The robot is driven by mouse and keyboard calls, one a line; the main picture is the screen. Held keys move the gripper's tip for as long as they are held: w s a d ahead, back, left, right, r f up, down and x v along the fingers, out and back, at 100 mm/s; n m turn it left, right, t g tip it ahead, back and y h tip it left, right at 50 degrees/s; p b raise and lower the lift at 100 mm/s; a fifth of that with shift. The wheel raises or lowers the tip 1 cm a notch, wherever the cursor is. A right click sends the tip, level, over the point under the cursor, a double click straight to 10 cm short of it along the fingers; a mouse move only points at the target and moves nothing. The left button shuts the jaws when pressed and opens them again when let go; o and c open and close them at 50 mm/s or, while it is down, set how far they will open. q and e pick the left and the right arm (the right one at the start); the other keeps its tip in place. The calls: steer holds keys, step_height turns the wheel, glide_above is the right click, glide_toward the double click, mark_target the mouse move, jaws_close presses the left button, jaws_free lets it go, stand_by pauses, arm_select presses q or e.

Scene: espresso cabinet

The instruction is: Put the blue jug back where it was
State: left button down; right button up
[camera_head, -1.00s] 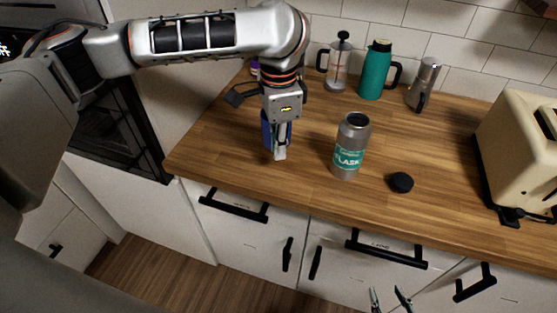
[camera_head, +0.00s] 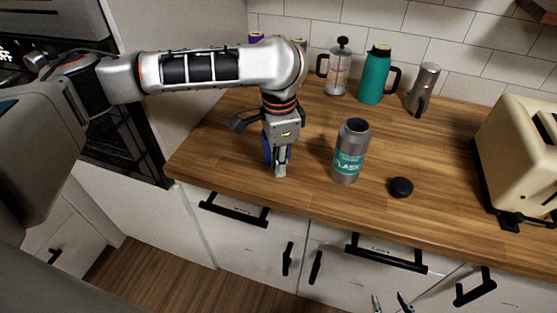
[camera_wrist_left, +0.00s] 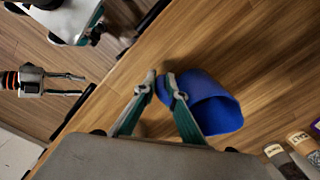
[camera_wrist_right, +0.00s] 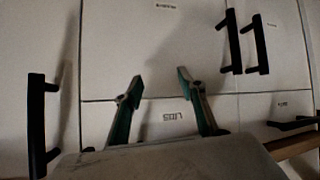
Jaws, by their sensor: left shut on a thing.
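The blue jug (camera_head: 267,148) is mostly hidden behind my left gripper (camera_head: 280,170) in the head view, near the front left of the wooden counter (camera_head: 220,150). In the left wrist view the jug (camera_wrist_left: 213,108) is plain blue and lies just right of the fingertips. My left gripper (camera_wrist_left: 161,84) is shut on its side nearest the fingers, seemingly at the handle. Whether the jug touches the counter is hard to tell. My right gripper (camera_wrist_right: 160,80) is open and empty before the cabinet fronts, below the counter edge.
A grey flask (camera_head: 350,150) stands right of the jug, with a black lid (camera_head: 400,187) beside it. A cream toaster (camera_head: 520,150) is at the right.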

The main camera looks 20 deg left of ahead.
arm_select(q)
steer(key=c, duration=2.1)
jaws_free()
arm_select(e)
steer(key=shift+s+d+f, duration=0.1)
steer(key=shift+s+d, duration=0.05)
steer(key=shift+d, duration=0.15)
steer(key=shift+a+f, duration=0.1)
